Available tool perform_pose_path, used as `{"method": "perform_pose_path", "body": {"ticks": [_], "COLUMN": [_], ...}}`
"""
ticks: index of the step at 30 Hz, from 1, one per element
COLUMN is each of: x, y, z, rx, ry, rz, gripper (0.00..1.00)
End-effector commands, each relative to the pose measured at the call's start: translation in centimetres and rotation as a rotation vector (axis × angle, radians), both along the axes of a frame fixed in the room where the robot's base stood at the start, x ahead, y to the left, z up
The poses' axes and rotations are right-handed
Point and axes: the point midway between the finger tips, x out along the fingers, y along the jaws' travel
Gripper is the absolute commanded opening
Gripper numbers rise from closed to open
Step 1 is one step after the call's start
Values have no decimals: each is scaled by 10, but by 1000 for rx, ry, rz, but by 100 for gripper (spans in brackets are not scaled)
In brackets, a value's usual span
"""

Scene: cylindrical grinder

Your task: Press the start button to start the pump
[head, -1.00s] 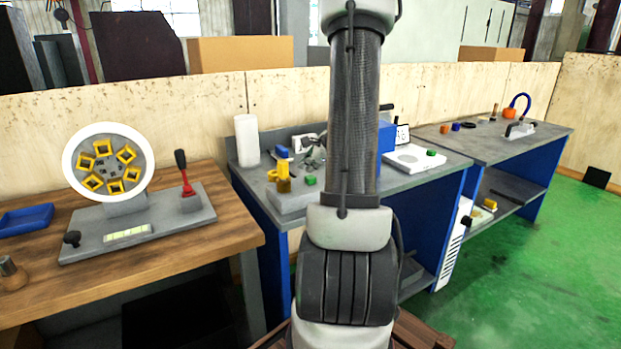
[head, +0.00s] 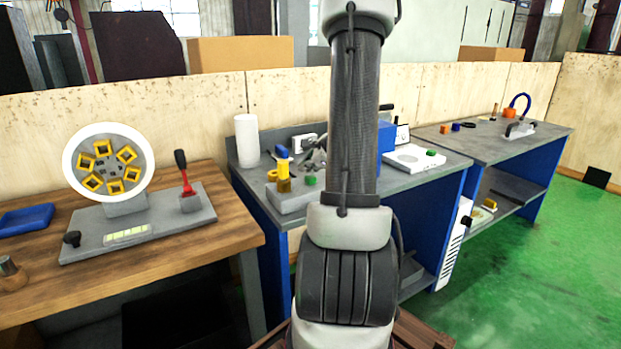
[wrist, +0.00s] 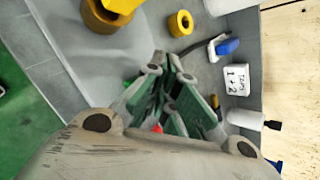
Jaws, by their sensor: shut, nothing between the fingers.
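Another green part (head: 431,153) sits on a white panel to the right of my arm. I cannot tell which is the pump's start button. In the wrist view my gripper (wrist: 157,72) is shut and empty, its fingers together over the grey bench top. A bit of red (wrist: 157,129) shows between the finger links; the links hide most of it. In the head view my arm covers part of the bench, and the gripper is only partly visible.

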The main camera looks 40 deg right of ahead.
Motion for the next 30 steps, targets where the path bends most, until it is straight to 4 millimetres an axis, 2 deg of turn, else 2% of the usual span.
{"method": "perform_pose_path", "body": {"ticks": [30], "x": [0], "y": [0], "z": [-9], "rx": [-1], "ry": [0], "rz": [1], "gripper": [0]}}
